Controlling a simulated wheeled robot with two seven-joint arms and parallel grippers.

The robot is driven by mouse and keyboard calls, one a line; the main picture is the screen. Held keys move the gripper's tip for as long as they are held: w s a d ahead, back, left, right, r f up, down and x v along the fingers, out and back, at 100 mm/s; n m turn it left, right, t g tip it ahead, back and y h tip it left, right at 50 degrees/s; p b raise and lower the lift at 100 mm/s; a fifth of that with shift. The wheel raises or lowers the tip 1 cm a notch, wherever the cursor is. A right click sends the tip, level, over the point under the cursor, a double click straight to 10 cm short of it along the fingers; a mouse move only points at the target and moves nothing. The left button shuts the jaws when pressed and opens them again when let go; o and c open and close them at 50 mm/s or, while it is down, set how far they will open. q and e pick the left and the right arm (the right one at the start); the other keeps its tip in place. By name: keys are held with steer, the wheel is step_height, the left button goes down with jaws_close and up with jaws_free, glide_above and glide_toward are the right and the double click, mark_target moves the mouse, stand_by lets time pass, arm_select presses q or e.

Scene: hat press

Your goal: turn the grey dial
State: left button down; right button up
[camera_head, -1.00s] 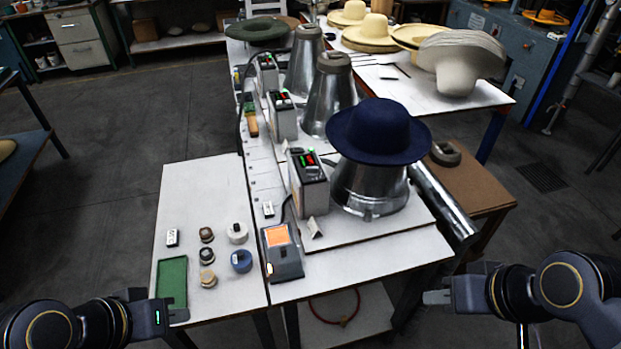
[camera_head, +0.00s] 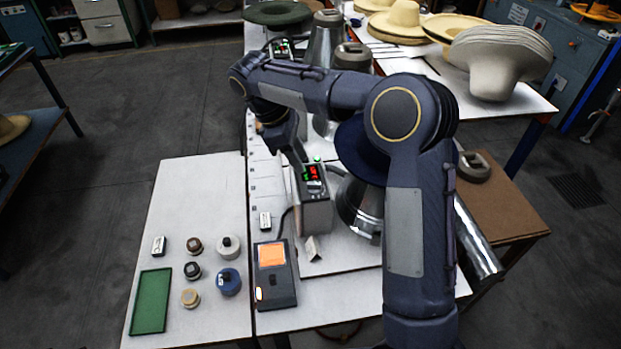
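The control box (camera_head: 314,205) with a red and green lit display stands at the front of the long table. Small grey parts show on its top, too small to identify surely as the grey dial. My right arm reaches across from the lower right, and its gripper (camera_head: 303,158) points down just above the box's back edge. Its fingertips are small and dark; I cannot tell whether they are open or touching the box. A pale grey-white round piece (camera_head: 228,247) with a dark knob lies on the left table. My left gripper is out of view.
A navy hat (camera_head: 363,150) on a metal cone (camera_head: 356,207) is mostly hidden behind my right arm. A device with an orange screen (camera_head: 273,277), a green tray (camera_head: 151,302) and a blue round piece (camera_head: 229,282) lie in front.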

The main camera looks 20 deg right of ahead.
mark_target(314, 184)
steer(key=x, duration=0.7)
steer(key=shift+d+f+p, duration=0.2)
steer(key=shift+f+p, duration=0.15)
steer(key=shift+p, duration=0.05)
steer(key=shift+c, duration=0.4)
jaws_close()
